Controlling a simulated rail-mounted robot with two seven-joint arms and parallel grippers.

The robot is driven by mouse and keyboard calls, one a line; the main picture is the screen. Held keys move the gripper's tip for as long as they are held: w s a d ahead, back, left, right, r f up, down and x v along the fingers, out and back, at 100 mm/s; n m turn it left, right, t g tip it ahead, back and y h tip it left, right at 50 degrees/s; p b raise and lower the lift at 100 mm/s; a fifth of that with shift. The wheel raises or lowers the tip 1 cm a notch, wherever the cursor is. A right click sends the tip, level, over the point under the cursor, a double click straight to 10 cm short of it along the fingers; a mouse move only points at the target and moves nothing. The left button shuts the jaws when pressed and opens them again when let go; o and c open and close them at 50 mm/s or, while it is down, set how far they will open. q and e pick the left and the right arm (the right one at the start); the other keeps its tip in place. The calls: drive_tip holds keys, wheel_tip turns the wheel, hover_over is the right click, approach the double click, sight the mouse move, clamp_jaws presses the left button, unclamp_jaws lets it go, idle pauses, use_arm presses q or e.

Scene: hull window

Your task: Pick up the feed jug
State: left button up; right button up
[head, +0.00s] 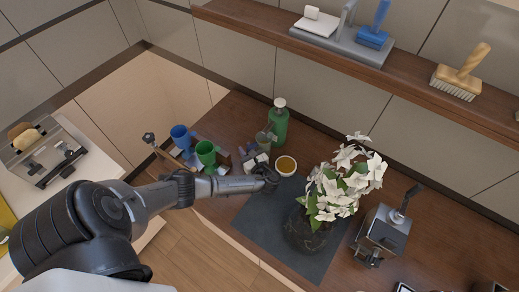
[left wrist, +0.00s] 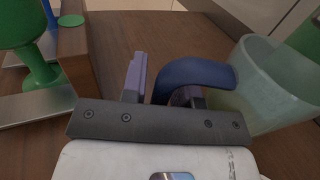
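The feed jug looks like the translucent pale green vessel with a dark blue handle in the left wrist view (left wrist: 272,85); in the head view it (head: 262,138) stands upright on the wooden counter, partly hidden by my gripper. My left gripper (left wrist: 160,85) is open at the handle (left wrist: 195,73). The handle's near end lies between the two purple fingers, with a gap to the left finger. The right finger is partly hidden behind the handle, so contact there is unclear. In the head view my left gripper (head: 257,155) is just in front of the jug. My right gripper is not in view.
A green bottle (head: 279,123) stands close behind the jug. A green cup (head: 206,153) and blue cup (head: 181,138) stand to the left, a bowl of amber contents (head: 286,166) to the right.

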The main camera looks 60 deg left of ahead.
use_arm(q)
clamp_jaws()
idle(0.4)
